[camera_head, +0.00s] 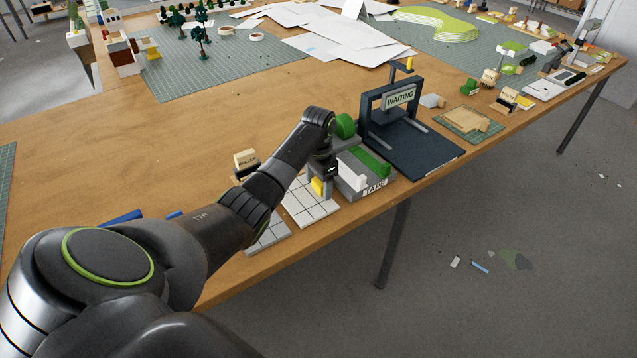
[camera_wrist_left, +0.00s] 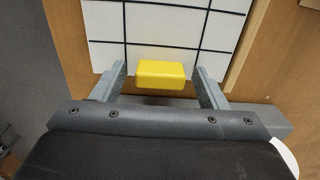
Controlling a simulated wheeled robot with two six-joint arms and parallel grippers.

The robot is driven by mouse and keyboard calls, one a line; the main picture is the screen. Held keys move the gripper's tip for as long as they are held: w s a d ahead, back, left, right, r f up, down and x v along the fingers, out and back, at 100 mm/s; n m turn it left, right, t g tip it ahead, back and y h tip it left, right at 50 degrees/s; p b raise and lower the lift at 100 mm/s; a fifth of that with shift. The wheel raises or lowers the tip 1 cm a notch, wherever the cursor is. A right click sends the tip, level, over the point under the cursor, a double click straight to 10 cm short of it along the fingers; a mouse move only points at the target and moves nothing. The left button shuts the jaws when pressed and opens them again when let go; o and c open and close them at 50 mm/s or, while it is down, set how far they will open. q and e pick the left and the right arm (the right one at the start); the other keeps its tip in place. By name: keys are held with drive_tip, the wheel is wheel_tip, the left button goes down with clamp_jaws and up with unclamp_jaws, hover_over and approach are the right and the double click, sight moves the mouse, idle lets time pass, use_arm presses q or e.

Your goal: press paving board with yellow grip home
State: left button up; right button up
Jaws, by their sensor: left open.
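The paving board (camera_head: 309,208) is a white tiled square with dark joints, lying near the table's front edge. Its yellow grip (camera_head: 317,186) stands up from it beside my left gripper. In the left wrist view the paving board (camera_wrist_left: 165,22) fills the top, and the yellow grip (camera_wrist_left: 160,75) lies between the two fingers. My left gripper (camera_head: 326,180) is open, with a finger on each side of the grip and a small gap at each side. It also shows in the left wrist view (camera_wrist_left: 160,88). My right gripper is not in view.
A second tiled piece (camera_head: 268,236) lies to the left. A grey holder marked TAPE (camera_head: 366,178) stands close on the right, with a dark press marked WAITING (camera_head: 398,125) beyond it. A ROLLER block (camera_head: 246,160) stands behind my forearm.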

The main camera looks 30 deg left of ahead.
sight(309, 195)
use_arm(q)
drive_tip(key=shift+f, duration=0.15)
drive_tip(key=shift+c, duration=0.2)
drive_tip(key=c, duration=1.4)
drive_tip(key=shift+o, duration=0.2)
drive_tip(key=p, duration=0.1)
drive_tip(key=s+p, duration=0.1)
drive_tip(key=s+a+p, duration=0.1)
drive_tip(key=p, duration=0.1)
drive_tip(key=shift+s+r, duration=0.15)
drive_tip(key=shift+r, duration=0.1)
drive_tip(key=shift+s, duration=0.2)
drive_tip(key=shift+f, duration=0.25)
drive_tip(key=shift+a, duration=0.1)
